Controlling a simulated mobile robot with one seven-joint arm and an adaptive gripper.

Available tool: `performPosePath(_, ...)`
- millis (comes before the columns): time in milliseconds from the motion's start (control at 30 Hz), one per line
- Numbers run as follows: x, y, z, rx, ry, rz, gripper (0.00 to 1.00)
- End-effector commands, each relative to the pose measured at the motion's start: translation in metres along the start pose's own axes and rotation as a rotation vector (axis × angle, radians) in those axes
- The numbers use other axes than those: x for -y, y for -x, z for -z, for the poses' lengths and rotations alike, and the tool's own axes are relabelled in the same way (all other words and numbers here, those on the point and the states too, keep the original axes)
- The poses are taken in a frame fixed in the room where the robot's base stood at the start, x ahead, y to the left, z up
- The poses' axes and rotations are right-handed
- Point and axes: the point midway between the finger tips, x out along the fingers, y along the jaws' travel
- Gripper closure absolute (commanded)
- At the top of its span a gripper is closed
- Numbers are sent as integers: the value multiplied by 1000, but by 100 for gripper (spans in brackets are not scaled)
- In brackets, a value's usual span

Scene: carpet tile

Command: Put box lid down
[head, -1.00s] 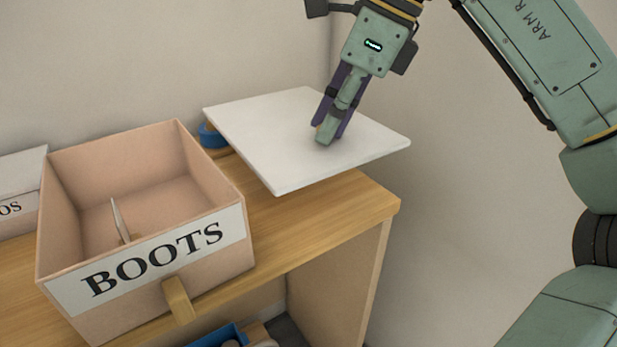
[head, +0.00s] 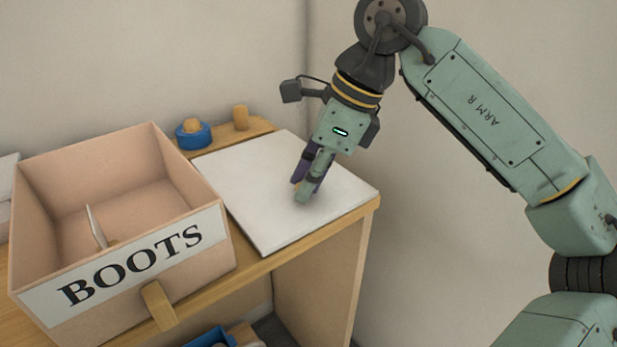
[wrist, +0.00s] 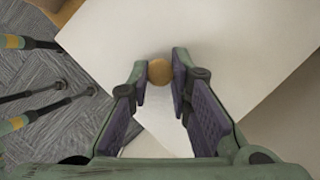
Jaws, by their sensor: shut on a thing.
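The box lid (head: 265,205) is a flat white panel at the right end of the wooden shelf top. It lies flat or nearly so beside the open box; I cannot tell whether all of it touches the wood. My gripper (head: 303,195) points down at the lid's middle. In the wrist view my gripper (wrist: 160,75) is shut on a small round wooden knob (wrist: 160,71) on the lid (wrist: 220,50). In the head view the fingers hide the knob.
An open pinkish box (head: 120,225) labelled BOOTS stands left of the lid, with a thin upright piece inside. A blue round item (head: 193,135) and a small wooden peg (head: 240,118) stand behind the lid. A wall rises behind the shelf.

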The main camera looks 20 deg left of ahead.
Motion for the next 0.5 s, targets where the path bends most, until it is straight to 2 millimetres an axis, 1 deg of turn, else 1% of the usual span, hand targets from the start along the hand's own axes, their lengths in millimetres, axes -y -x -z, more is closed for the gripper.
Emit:
performPosePath(133,0,-5,2,0,0,0,100)
performPosePath(167,0,-4,2,0,0,0,80)
performPosePath(433,0,-4,2,0,0,0,62)
performPosePath(500,0,-4,2,0,0,0,61)
